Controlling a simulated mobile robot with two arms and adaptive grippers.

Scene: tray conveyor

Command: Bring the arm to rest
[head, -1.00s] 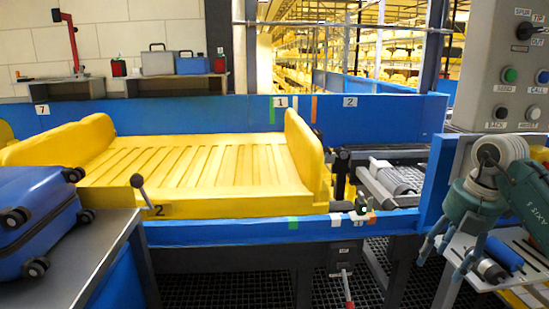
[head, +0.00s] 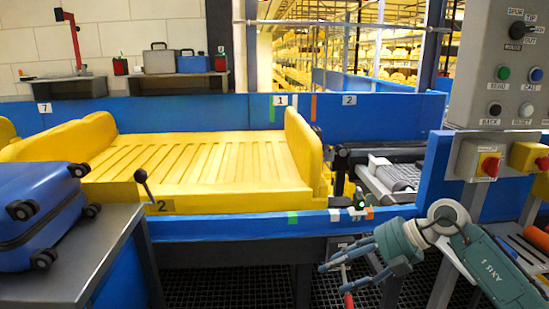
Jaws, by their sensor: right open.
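My right gripper (head: 347,271) is at the lower right in the head view. It is open and empty, with its fingers pointing left and down. It hangs in front of the conveyor's blue front rail (head: 240,225), near the red-handled lever (head: 348,299) below the rail. I cannot tell from this view whether a finger touches the lever. My right arm reaches in from the lower right corner. My left gripper is not in view.
A yellow tray (head: 200,165) sits on the conveyor. A blue suitcase (head: 40,212) lies on a metal table (head: 95,255) at the left. A grey control panel (head: 497,60) with buttons, a selector and red knobs stands at the right, above a shelf with tools.

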